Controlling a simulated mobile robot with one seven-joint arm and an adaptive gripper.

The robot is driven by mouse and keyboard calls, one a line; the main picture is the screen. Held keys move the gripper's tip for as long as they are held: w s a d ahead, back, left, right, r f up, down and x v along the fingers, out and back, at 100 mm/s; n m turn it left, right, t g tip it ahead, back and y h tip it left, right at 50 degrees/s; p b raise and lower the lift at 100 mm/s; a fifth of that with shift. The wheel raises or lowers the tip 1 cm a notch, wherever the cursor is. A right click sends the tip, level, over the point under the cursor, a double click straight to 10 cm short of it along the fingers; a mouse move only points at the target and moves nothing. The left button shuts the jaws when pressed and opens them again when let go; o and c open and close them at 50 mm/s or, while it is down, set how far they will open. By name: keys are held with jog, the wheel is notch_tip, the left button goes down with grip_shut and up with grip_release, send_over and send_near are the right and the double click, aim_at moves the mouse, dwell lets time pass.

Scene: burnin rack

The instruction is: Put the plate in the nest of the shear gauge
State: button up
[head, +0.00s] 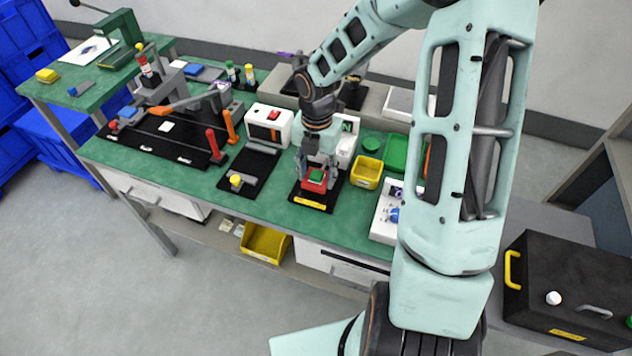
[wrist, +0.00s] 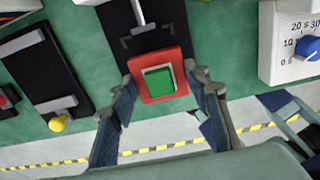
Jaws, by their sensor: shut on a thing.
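The plate (wrist: 138,92) is a red square with a raised green square in its middle. It also shows in the head view (head: 313,186). My gripper (wrist: 163,82) has a finger on each side of the plate and is shut on it; in the head view the gripper (head: 317,178) points down. The shear gauge (wrist: 150,42) appears to be the black-based device under and behind the plate, with a grey bar and post. Its yellow front label (head: 310,203) shows in the head view. The plate hides the nest, so I cannot tell whether they touch.
A black fixture with a yellow knob (head: 236,181) stands left of the gauge. A yellow bin (head: 367,172) and a white box with a blue dial (wrist: 309,47) stand to the right. The green bench's front edge is close to the gauge.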

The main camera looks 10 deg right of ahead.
jog(key=shift+w+d+f, duration=0.1)
jog(key=shift+w+f, duration=0.5)
jog(key=shift+f, duration=0.05)
jog(key=shift+w+f, duration=0.15)
jog(key=shift+f, duration=1.55)
jog(key=shift+f, duration=0.1)
jog(key=o, duration=1.2)
notch_tip(320, 180, up, 12)
jog(key=shift+r+p, duration=0.15)
jog(key=shift+p, duration=0.3)
